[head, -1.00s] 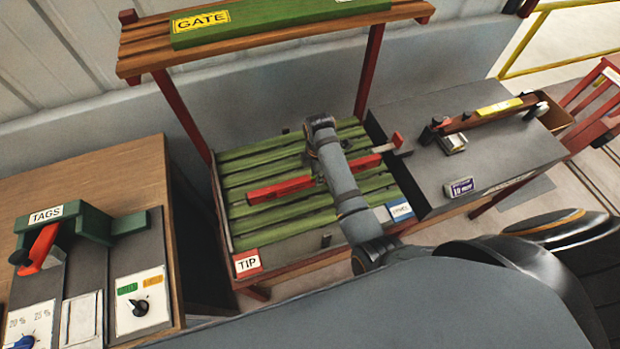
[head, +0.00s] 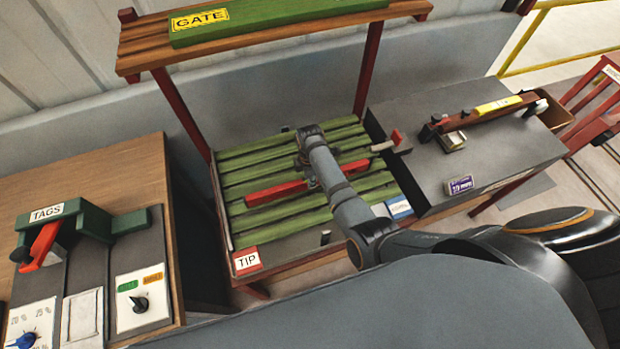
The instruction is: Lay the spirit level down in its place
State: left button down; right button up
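My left gripper is not in view.
A red TIP label (head: 247,261) and a blue label (head: 399,207) mark the bed's front edge. A red-tipped lever (head: 396,139) stands at its right. Posts carry the GATE shelf (head: 140,57) above. A grey bench (head: 500,155) holds a small 10 mm block (head: 460,184).

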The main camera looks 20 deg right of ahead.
jog(key=o, duration=0.4)
jog(key=shift+o, duration=0.2)
notch_tip(320, 180, up, 8)
jog(key=p, duration=0.7)
jog(key=shift+f, duration=0.1)
jog(key=shift+r+b, duration=0.35)
jog(key=shift+b, duration=0.1)
jog(key=shift+r, duration=1.85)
jog(key=shift+s, duration=0.1)
